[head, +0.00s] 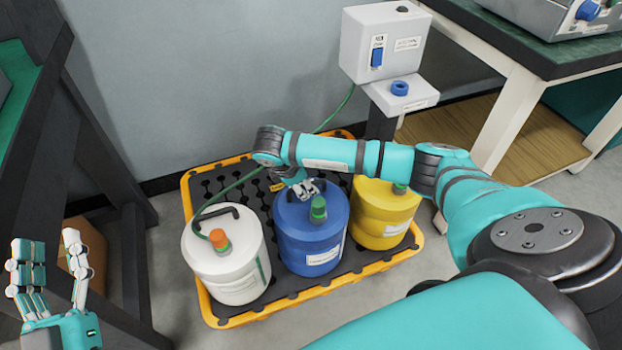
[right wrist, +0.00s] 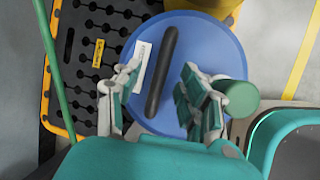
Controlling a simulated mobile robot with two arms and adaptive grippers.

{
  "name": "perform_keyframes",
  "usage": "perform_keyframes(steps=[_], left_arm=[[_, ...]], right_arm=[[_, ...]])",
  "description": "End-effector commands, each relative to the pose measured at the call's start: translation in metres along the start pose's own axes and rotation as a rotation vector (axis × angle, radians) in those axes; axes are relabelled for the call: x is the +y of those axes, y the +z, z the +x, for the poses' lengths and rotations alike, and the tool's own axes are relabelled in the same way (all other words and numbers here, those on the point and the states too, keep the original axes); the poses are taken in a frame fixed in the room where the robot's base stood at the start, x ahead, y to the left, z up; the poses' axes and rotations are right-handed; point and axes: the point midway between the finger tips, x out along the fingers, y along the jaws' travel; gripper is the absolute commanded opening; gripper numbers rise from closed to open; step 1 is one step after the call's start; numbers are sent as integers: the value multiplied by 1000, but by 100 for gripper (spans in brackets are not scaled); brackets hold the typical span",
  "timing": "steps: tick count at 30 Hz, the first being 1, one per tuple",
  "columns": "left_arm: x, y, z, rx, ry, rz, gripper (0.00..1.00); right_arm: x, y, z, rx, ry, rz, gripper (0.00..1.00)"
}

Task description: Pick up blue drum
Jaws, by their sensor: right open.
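The blue drum (head: 312,240) stands upright on the spill pallet between a white drum and a yellow drum. It has a green cap (head: 318,208) and a black top handle, which shows in the right wrist view (right wrist: 161,72). My right gripper (head: 305,188) is over the top of the blue drum. In the right wrist view its open fingers (right wrist: 158,98) are on either side of the black handle, with the green cap to their right. I cannot tell whether they touch the drum. My left gripper (head: 52,262) is open and empty at the far left, away from the drums.
The white drum (head: 226,262) with an orange cap and green hose stands left. The yellow drum (head: 384,215) stands right, close by. All are on a black pallet with a yellow rim (head: 211,308). A grey box (head: 384,42) on a post stands behind; a dark rack is at left.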

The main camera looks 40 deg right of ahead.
Motion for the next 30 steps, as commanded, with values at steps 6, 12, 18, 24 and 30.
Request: perform_keyframes(steps=[6, 12, 18, 24, 30], left_arm=[[1, -5, 0, 25, 1, -1, 40], [1, -4, 0, 23, 1, -1, 40], [1, -4, 0, 23, 1, -1, 40], [1, -4, 0, 22, 1, -1, 40], [1, -4, 0, 21, 1, -1, 40]], right_arm=[[0, 0, 3, 1, 0, 0, 42], [0, 0, 2, 0, 0, -1, 26], [0, 0, 2, 1, 0, -1, 0], [0, 0, 2, 1, 0, -1, 0], [1, 0, 1, 1, 2, 0, 0]])
